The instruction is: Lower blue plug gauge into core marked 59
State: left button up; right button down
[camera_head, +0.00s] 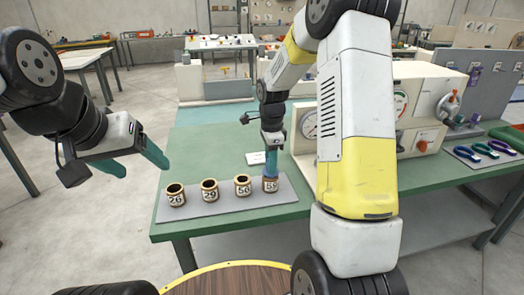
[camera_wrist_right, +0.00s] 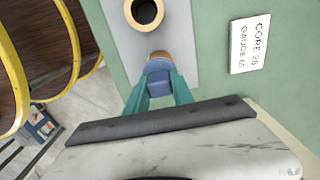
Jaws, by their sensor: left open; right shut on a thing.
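Several tan cores stand in a row on a grey mat (camera_head: 225,208): 26 (camera_head: 176,197), 29 (camera_head: 210,192), 50 (camera_head: 243,187) and, at the right end, the core that reads as 59 (camera_head: 270,185). My right gripper (camera_head: 271,153) points down over this last core, shut on the blue plug gauge (camera_wrist_right: 159,80). The gauge's lower end is at the core's mouth; how deep it sits is hidden. In the right wrist view the gauge covers most of the core (camera_wrist_right: 158,55). My left gripper (camera_head: 143,167) is open and empty, left of the row.
A printed card (camera_wrist_right: 250,44) lies on the green table (camera_head: 225,145) behind the row. Coloured tools (camera_head: 485,152) lie at the far right. The table behind the left cores is clear.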

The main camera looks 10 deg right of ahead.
jog(key=shift+f, duration=0.4)
jog(key=c, duration=1)
grip_release()
